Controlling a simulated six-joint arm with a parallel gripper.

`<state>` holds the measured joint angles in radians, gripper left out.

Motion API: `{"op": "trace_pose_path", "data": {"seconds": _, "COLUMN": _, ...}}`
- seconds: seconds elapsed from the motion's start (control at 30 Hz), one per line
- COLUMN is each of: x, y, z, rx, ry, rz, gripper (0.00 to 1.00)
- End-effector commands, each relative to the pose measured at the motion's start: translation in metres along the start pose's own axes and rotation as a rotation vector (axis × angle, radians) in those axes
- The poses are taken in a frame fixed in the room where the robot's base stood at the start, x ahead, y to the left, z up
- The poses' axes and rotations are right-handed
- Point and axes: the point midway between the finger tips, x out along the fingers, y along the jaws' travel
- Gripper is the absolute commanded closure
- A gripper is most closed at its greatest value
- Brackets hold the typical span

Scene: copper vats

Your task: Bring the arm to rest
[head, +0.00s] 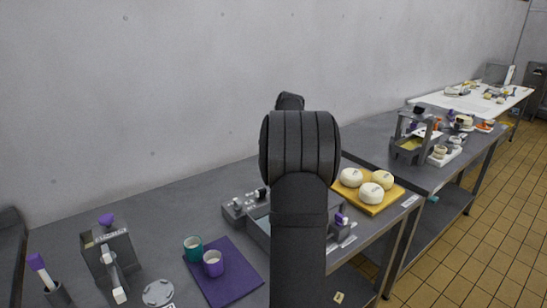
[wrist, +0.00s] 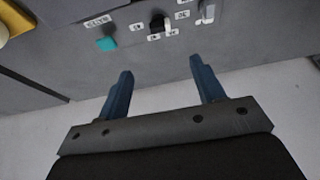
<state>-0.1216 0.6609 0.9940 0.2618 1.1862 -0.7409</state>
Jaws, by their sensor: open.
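My arm (head: 298,200) rises through the middle of the head view, dark grey and bent at a thick joint. My gripper is hidden behind the arm there. In the wrist view my gripper (wrist: 160,65) shows two blue fingers set wide apart with nothing between them. Beyond the fingertips lies a grey surface with small labels, a teal piece (wrist: 107,44) and black and white fittings (wrist: 158,26). I cannot tell the exact gap between the fingertips and these fittings.
A purple mat (head: 238,287) with a teal cup (head: 193,249) and purple cup (head: 213,264) lies left of my arm. A grey unit with knobs (head: 240,210) stands close by. A yellow board (head: 371,209) with white rounds is at right. A plain wall stands behind.

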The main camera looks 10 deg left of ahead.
Motion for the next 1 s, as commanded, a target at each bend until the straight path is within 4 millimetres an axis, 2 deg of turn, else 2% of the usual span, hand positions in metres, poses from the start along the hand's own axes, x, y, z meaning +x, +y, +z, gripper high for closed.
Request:
{"op": "trace_pose_path", "data": {"seconds": 0.17, "x": 0.01, "y": 0.0, "z": 0.0, "rx": 0.0, "ry": -0.002, "rz": -0.002, "gripper": 0.38}}
{"op": "trace_pose_path", "data": {"seconds": 0.27, "x": 0.025, "y": -0.001, "z": 0.0, "rx": 0.0, "ry": -0.002, "rz": -0.002, "gripper": 0.38}}
{"op": "trace_pose_path", "data": {"seconds": 0.8, "x": 0.132, "y": -0.001, "z": 0.0, "rx": 0.0, "ry": -0.002, "rz": -0.002, "gripper": 0.38}}
{"op": "trace_pose_path", "data": {"seconds": 1.0, "x": 0.161, "y": -0.001, "z": 0.0, "rx": 0.0, "ry": -0.002, "rz": -0.002, "gripper": 0.38}}
